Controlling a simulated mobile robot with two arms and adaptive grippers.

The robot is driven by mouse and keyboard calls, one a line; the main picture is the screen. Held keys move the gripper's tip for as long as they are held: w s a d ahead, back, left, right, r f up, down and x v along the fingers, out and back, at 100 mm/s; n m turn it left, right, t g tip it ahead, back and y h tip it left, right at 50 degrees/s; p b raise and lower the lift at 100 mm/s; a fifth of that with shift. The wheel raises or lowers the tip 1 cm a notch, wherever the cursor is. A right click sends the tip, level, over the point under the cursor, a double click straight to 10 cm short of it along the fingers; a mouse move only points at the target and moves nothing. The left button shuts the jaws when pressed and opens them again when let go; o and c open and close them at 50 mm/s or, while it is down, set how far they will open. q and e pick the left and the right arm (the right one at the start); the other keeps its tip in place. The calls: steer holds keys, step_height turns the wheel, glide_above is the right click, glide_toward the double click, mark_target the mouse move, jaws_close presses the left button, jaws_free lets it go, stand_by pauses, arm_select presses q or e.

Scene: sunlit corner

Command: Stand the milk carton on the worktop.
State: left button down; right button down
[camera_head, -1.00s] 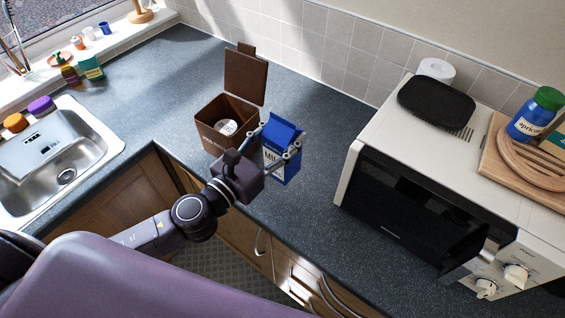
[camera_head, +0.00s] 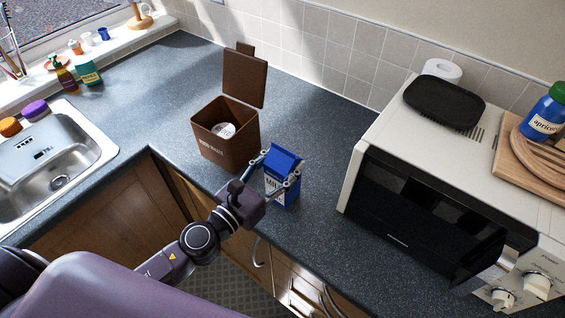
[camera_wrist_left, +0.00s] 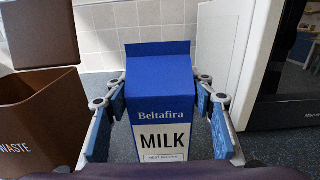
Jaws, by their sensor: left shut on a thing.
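The blue and white milk carton (camera_head: 281,184) is upright at the worktop (camera_head: 322,215), between the brown bin and the microwave, near the front edge. My left gripper (camera_head: 277,168) is shut on it, one finger on each side. In the left wrist view the carton (camera_wrist_left: 160,85) faces me with its "MILK" label, between the blue finger pads of the left gripper (camera_wrist_left: 160,122). Its base is hidden there, and I cannot tell whether it touches the worktop. My right gripper is not in view.
The open brown food waste bin (camera_head: 222,150), holding a can (camera_head: 223,130), stands just left of the carton. A microwave (camera_head: 425,215) stands to the right. The sink (camera_head: 45,165) is at the left. Worktop behind the carton is clear.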

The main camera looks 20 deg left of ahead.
arm_select(q)
steer(key=shift+f, duration=0.1)
steer(key=c, duration=0.9)
jaws_free()
steer(key=shift+s, duration=0.15)
steer(key=shift+b+v, duration=3.9)
steer(key=shift+v, duration=1.95)
